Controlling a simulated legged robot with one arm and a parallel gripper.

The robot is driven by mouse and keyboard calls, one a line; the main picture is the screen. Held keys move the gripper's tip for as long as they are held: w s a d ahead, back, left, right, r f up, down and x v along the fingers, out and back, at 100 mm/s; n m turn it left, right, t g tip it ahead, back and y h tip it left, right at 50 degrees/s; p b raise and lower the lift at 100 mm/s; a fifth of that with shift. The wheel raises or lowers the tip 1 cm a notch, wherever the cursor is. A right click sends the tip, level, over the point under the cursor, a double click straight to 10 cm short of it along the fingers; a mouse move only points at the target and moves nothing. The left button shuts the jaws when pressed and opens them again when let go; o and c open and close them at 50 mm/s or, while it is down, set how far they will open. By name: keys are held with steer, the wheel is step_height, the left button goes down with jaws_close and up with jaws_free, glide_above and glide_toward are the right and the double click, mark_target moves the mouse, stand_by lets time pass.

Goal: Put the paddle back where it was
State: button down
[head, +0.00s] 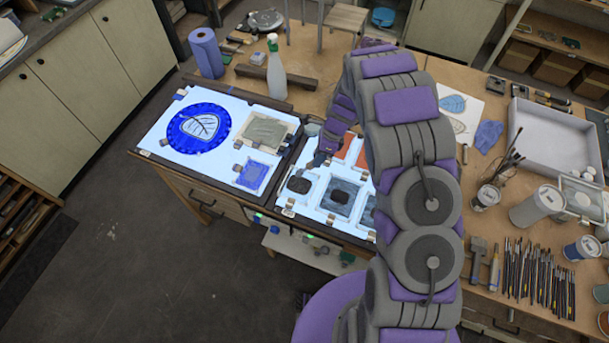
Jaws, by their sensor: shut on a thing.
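My gripper (326,150) is low over the right light panel (285,205), left of my forearm. It points down and is shut on a thin thing that I take to be the paddle; only a small dark bit shows at its tip. The paddle's shape, and whether it touches the panel, cannot be made out. Near the tip are a dark patch of paint (300,185) and a dark blue-grey square (342,197) on the panel. A small bowl (312,129) stands just behind the gripper. My arm hides the panel's right part.
A left light panel (165,140) carries a blue disc with a leaf (199,127). A spray bottle (276,68) and a blue paper roll (206,53) stand behind. Brushes (538,272), jars (536,205) and a white tray (545,135) crowd the right.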

step_height(320, 180, up, 8)
steer(key=shift+r+p, duration=0.2)
steer(key=shift+p, duration=1.05)
steer(key=shift+r, duration=1.3)
